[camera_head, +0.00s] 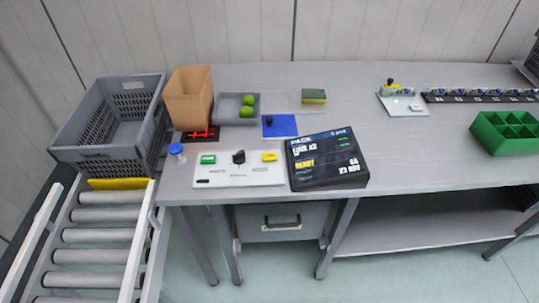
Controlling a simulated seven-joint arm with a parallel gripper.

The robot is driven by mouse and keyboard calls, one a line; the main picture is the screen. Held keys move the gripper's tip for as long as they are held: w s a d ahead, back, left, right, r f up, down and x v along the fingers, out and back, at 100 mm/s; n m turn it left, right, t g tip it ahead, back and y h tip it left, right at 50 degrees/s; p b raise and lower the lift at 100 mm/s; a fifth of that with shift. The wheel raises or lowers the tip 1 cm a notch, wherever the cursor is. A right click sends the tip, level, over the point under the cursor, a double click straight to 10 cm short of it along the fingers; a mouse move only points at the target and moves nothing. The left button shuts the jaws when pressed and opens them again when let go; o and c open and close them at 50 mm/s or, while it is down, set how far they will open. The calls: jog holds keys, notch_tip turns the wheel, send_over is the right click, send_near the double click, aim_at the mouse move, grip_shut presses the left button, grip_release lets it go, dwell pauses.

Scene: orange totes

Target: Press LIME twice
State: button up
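A white control panel (238,177) lies at the front left of the grey table. It has a green button (208,159) at left, a black knob (239,157) in the middle and a yellow button (270,156) at right. Its small labels are too blurred to read surely. A black display (326,160) beside it shows "READY" in yellow and a line that seems to end in "x2". Two green limes (248,99) sit in a shallow grey tray (227,112) behind the panel. My gripper is not in view.
A cardboard box (188,100) and a grey crate (85,150) stand at left, by a roller conveyor (98,236).

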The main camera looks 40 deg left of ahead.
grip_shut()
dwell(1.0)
